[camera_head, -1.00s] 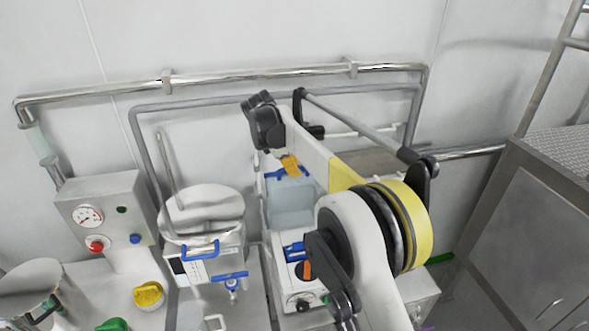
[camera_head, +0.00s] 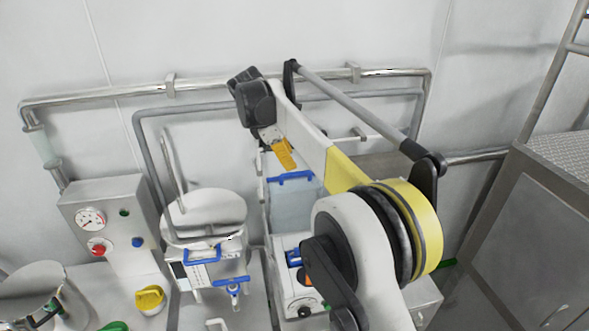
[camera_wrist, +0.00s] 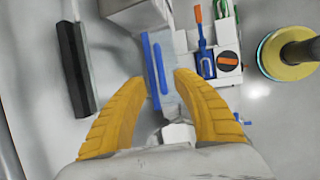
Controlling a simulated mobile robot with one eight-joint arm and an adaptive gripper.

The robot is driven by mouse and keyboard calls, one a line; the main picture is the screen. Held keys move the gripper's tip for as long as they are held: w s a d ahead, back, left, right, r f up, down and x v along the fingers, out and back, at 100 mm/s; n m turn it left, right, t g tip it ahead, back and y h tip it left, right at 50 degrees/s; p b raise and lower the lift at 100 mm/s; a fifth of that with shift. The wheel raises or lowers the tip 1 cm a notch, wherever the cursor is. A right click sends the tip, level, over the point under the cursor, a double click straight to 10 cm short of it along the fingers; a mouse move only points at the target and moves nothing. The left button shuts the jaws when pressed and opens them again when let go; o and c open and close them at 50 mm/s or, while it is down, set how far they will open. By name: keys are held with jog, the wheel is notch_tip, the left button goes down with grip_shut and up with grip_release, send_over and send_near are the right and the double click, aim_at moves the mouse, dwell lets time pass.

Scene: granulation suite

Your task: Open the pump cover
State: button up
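The pump cover (camera_head: 293,202) is a pale, see-through blue box in the middle of the head view. A blue bar handle (camera_head: 290,178) runs along its top edge. My gripper (camera_head: 284,155) has yellow fingers and hangs just above and behind this handle in the head view. In the wrist view my gripper (camera_wrist: 161,77) is open, with its two yellow fingers apart. The blue handle (camera_wrist: 150,70) shows lengthwise between and beyond the fingertips, with a second, shorter blue bar beside it. No contact with the handle is visible. My arm hides part of the pump's right side.
A pump panel with an orange-marked knob (camera_wrist: 228,61) is beside the cover. A lidded steel vessel with blue handles (camera_head: 205,215) stands to the left, near a gauge box (camera_head: 105,218). Steel pipes (camera_head: 250,82) run along the wall behind. A metal cabinet (camera_head: 530,210) is at right.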

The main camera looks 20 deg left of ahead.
jog(key=v, duration=0.4)
dwell(0.3)
jog(key=s+d+f+m+y+b, duration=0.1)
jog(key=s+d+m+b, duration=0.2)
jog(key=d, duration=0.6)
jog(key=s+d+m+b, duration=0.2)
jog(key=d+m+b, duration=0.2)
jog(key=d, duration=0.6)
jog(key=s+d+f+m+y+b, duration=0.1)
jog(key=s+d+m+b, duration=0.2)
jog(key=d, duration=0.6)
jog(key=s+d+f+m+t+b, duration=0.1)
jog(key=s+d+f+m+b, duration=0.4)
jog(key=s+d+f+m, duration=0.2)
jog(key=s+d+f+m+t+b, duration=0.1)
jog(key=s+d+f+m+b, duration=0.4)
jog(key=s+d+f, duration=0.6)
jog(key=s+f+m, duration=0.1)
jog(key=s+f, duration=0.3)
jog(key=f, duration=0.1)
jog(key=shift+s+f+m+t+y, duration=0.25)
jog(key=shift+s+m+t+y, duration=0.05)
jog(key=shift+s+m, duration=0.1)
